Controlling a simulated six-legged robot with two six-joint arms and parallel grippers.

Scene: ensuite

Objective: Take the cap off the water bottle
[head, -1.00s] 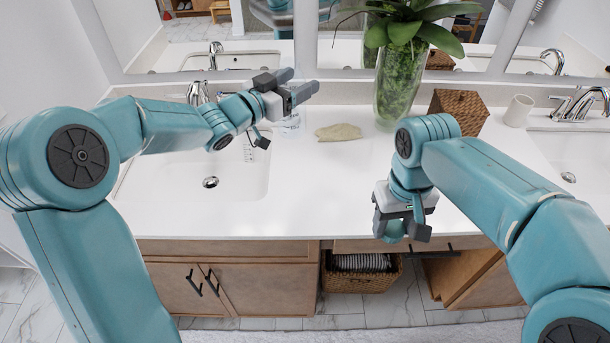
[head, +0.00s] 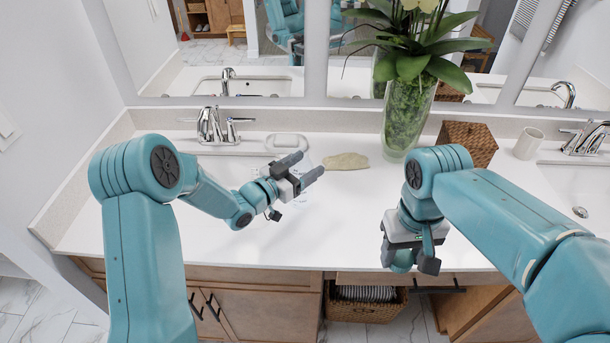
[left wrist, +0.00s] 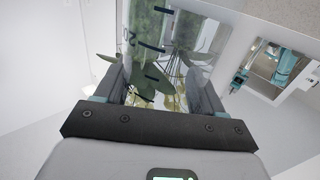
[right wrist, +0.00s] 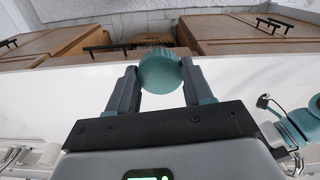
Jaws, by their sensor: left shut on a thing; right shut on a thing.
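The water bottle (left wrist: 150,40) is clear, with dark scale marks, and fills the space between my left gripper's fingers in the left wrist view. In the head view it is a faint see-through shape (head: 302,197) at my left gripper (head: 306,170), which is shut on it over the counter near the left sink. The teal round cap (right wrist: 160,74) is between the fingers of my right gripper (right wrist: 160,85), shut on it. In the head view the cap (head: 400,262) hangs below my right gripper at the counter's front edge, apart from the bottle.
A beige cloth (head: 346,161) and a soap dish (head: 287,142) lie behind my left gripper. A glass vase with a plant (head: 408,115), a woven box (head: 468,143) and a white cup (head: 528,144) stand at the back right. The counter (head: 345,215) between my grippers is clear.

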